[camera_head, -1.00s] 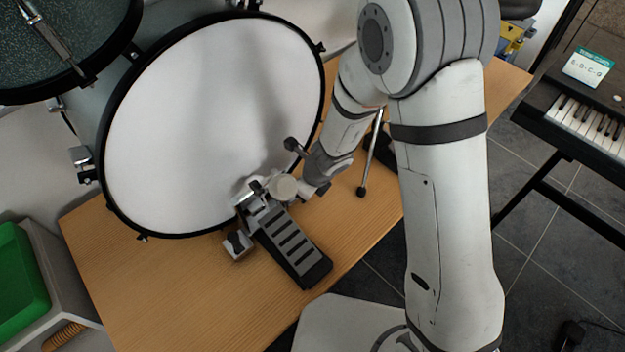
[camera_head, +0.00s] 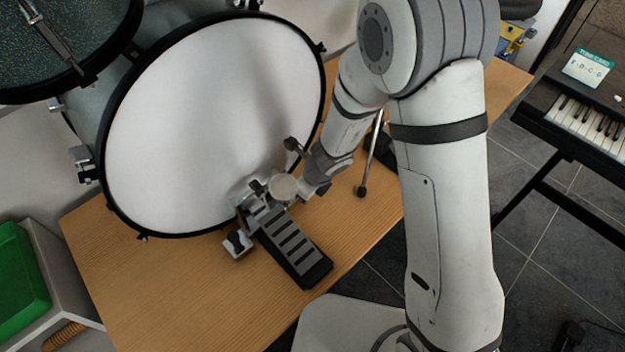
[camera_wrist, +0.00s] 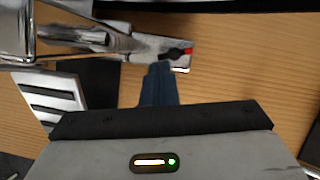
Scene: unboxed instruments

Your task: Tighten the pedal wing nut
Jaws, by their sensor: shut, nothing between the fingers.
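The bass drum pedal (camera_head: 290,245) stands on the wooden table in front of the drum's white head. Its slotted footboard also shows at the left of the wrist view (camera_wrist: 50,92), beside shiny metal parts. A small dark piece with a red mark (camera_wrist: 181,53) sits on the end of a metal bracket there; it looks like the wing nut, but its shape is unclear. My gripper (camera_wrist: 161,70) is shut and empty, its dark blue fingers touching or just short of this piece; I cannot tell which. In the head view my wrist is over the pedal's drum end, and the fingertips are hidden.
The bass drum (camera_head: 215,125) stands close behind the pedal. A chrome leg (camera_head: 370,155) stands to the right of my wrist. A small clamp-like part (camera_head: 238,243) is left of the footboard. The table (camera_head: 170,285) is clear at front left. A keyboard (camera_head: 590,120) is far right.

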